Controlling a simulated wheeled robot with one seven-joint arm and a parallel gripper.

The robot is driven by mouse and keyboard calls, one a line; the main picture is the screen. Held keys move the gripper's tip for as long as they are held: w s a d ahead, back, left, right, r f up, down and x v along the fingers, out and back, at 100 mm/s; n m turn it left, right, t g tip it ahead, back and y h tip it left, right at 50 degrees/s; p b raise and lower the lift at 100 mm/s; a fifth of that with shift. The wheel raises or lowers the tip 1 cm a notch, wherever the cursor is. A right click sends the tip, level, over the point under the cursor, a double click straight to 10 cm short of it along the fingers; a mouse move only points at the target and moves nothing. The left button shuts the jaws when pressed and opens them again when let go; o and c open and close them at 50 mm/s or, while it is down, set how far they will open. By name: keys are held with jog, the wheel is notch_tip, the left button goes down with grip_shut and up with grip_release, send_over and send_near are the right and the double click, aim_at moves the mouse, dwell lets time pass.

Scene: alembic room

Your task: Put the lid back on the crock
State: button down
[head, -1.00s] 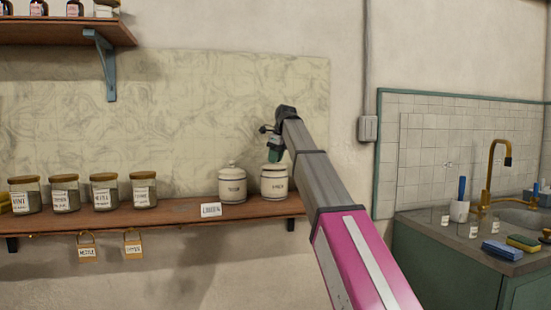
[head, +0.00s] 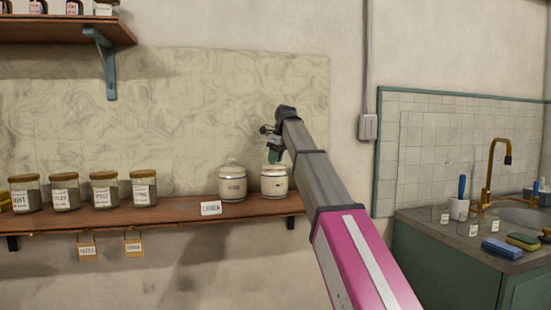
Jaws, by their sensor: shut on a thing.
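Two cream crocks with dark lettering stand side by side on the wooden wall shelf. The left crock (head: 232,186) wears its knobbed lid. The right crock (head: 274,184) stands near the shelf's right end. I cannot tell whether the lid touches the rim.
The shelf (head: 165,212) also holds several labelled glass jars (head: 104,190) at left and a small white card (head: 211,208) before the crocks. Tags hang below. An upper shelf (head: 60,32) is at top left. A sink counter (head: 440,228) stands at right.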

dwell(0.3)
jog(key=c, duration=0.8)
grip_release()
jog(key=shift+o, duration=0.2)
jog(key=shift+f, duration=0.4)
jog(key=shift+r, duration=0.1)
dwell(0.4)
jog(key=shift+r, duration=0.5)
jog(key=o, duration=0.3)
jog(key=shift+r, duration=1.05)
